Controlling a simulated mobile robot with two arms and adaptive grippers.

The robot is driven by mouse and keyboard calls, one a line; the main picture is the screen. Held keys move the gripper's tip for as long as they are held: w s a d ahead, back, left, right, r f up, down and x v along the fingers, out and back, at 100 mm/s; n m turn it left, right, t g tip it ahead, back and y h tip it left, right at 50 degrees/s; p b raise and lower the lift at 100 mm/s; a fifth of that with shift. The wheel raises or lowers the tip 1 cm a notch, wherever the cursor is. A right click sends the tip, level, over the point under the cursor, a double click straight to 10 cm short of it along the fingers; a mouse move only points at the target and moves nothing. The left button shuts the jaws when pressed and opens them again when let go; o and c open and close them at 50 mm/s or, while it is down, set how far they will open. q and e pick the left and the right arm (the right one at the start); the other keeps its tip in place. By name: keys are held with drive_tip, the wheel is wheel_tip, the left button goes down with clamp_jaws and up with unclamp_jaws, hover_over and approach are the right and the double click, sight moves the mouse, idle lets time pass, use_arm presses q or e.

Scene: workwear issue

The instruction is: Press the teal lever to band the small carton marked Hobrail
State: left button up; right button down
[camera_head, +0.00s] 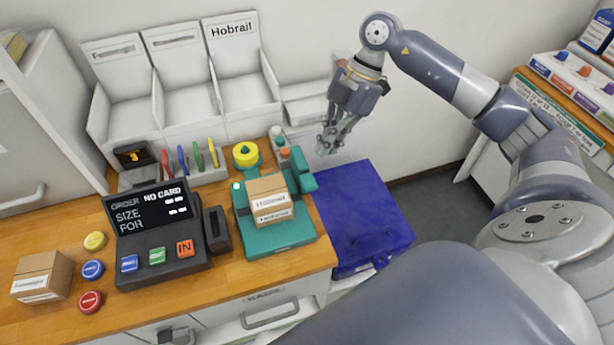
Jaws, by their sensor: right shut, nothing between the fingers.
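The small carton (264,186) sits on the teal banding machine (283,240); its front label is blurred but looks like Hobrail. The teal lever (303,170) appears to be the raised teal part at the machine's back right, beside the carton. No band can be made out on the carton. My right gripper (327,143) points down, shut and empty, behind and to the right of the lever and apart from it in the picture. My left gripper cannot be made out.
A dark order terminal (160,232) reading NO CARD stands left of the machine. Another carton (42,276) and coloured buttons (92,268) are farther left. White bins (237,92), one labelled Hobrail, stand behind. A blue crate (362,215) is right of the counter.

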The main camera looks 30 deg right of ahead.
sight(310, 180)
drive_tip(key=b+x, duration=0.1)
drive_tip(key=x, duration=0.1)
drive_tip(key=b+x, duration=0.4)
drive_tip(key=x, duration=0.1)
drive_tip(key=shift+w+f, duration=0.1)
drive_tip(key=shift+w, duration=0.15)
use_arm(q)
wheel_tip(310, 180, down, 5)
drive_tip(key=shift+s+f, duration=0.1)
drive_tip(key=shift+f, duration=0.1)
